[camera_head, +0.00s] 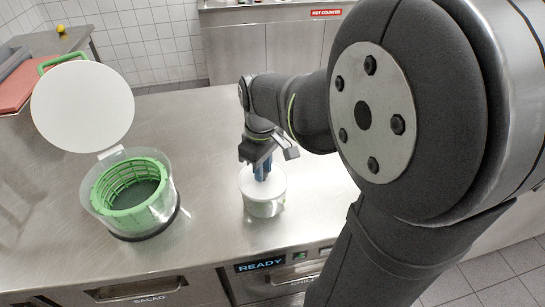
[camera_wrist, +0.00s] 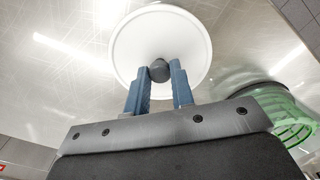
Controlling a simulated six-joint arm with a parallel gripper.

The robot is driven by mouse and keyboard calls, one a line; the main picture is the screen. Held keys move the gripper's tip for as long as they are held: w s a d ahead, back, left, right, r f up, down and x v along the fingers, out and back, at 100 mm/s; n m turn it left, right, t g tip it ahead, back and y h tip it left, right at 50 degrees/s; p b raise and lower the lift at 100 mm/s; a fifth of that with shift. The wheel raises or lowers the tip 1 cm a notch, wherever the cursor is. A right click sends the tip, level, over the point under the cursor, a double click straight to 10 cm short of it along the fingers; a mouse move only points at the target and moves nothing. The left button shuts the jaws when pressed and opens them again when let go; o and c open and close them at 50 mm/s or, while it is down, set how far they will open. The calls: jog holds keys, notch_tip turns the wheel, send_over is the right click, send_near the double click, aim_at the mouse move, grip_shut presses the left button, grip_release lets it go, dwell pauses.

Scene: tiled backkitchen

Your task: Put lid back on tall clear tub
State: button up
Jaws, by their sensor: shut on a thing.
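The white round lid (camera_head: 277,180) lies level at the mouth of a clear tub (camera_head: 265,209) on the steel counter. I cannot tell whether it is seated or just above the rim. My gripper (camera_head: 262,173) points down from above, its blue fingers at the lid's centre. In the wrist view, my gripper (camera_wrist: 160,72) is shut on the dark round knob (camera_wrist: 159,71) of the lid (camera_wrist: 125,45). The lid hides the tub there.
A clear salad spinner (camera_head: 176,190) with a green basket (camera_head: 130,190) stands left, its white lid (camera_head: 82,105) tilted open. It also shows in the wrist view (camera_wrist: 290,120). Bare counter (camera_head: 215,165) lies between it and the tub. A red board (camera_head: 18,85) is far left.

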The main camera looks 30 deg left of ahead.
jog(key=o, duration=1.5)
jog(key=shift+r, duration=0.1)
jog(key=shift+r, duration=3.4)
grip_shut()
jog(key=shift+f, duration=0.2)
